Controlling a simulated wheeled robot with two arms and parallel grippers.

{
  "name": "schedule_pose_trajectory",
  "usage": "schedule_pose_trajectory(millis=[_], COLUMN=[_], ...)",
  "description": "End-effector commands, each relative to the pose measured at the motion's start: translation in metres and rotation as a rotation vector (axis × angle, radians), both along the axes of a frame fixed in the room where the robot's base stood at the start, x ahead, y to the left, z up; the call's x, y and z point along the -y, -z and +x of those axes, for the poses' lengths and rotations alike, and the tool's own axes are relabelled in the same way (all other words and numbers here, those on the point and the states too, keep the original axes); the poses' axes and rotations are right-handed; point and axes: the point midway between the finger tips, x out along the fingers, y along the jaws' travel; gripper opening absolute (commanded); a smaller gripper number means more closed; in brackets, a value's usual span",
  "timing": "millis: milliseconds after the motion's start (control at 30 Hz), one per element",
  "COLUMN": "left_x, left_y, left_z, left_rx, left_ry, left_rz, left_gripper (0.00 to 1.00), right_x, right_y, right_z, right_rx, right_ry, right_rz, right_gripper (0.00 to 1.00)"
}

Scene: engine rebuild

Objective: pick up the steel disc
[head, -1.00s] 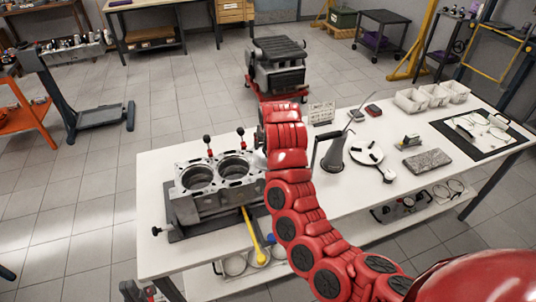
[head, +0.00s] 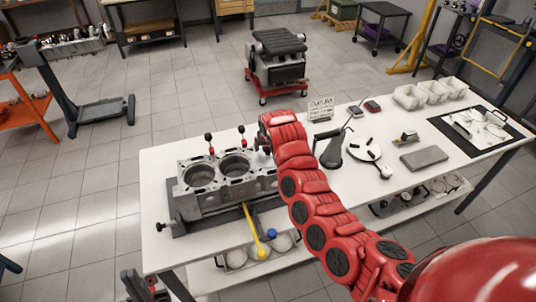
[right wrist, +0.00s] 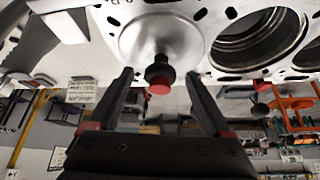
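In the right wrist view, the steel disc (right wrist: 135,32) is a shiny round plate against the engine block, with a black, red-tipped knob (right wrist: 158,75) at its centre. Beside it are the block's open bores. My right gripper (right wrist: 159,78) is open, its dark fingers on either side of the knob in the picture. Contact cannot be told. In the head view the engine block (head: 208,202) stands on the table, and my red right arm hides its right end, the disc and most of the right gripper. My left gripper (head: 138,284) is low at the left edge of the table, its fingers unclear.
The white table (head: 345,195) has a dark funnel-like can (head: 333,152), a white round plate (head: 362,148), a grey slab (head: 424,157) and white bins (head: 408,97) right of the arm. Two red-and-black knobs stand behind the block. A yellow-handled tool (head: 252,230) sticks out in front.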

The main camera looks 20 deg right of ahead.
Motion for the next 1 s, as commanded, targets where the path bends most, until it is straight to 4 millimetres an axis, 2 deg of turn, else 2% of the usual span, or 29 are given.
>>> schedule_pose_trajectory(millis=[33,67,433,867,1000], left_x=[0.0,0.0,0.0,0.0,0.0], left_y=[0.0,0.0,0.0,0.001,0.008], left_z=[0.0,0.0,0.0,0.0,0.0], left_rx=[0.0,0.0,0.0,0.0,0.0], left_ry=[0.0,0.0,0.0,0.0,0.0], left_rz=[0.0,0.0,0.0,0.0,0.0], left_gripper=[0.0,0.0,0.0,0.0,0.0], right_x=[0.0,0.0,0.0,0.0,0.0], right_y=[0.0,0.0,0.0,-0.002,-0.011], right_z=[0.0,0.0,0.0,0.0,0.002], right_rx=[0.0,0.0,0.0,0.001,0.006], right_ry=[0.0,0.0,-0.001,-0.001,0.0], right_rz=[0.0,0.0,0.0,-0.001,-0.002], right_gripper=[0.73,0.68,0.01,0.0,0.0])
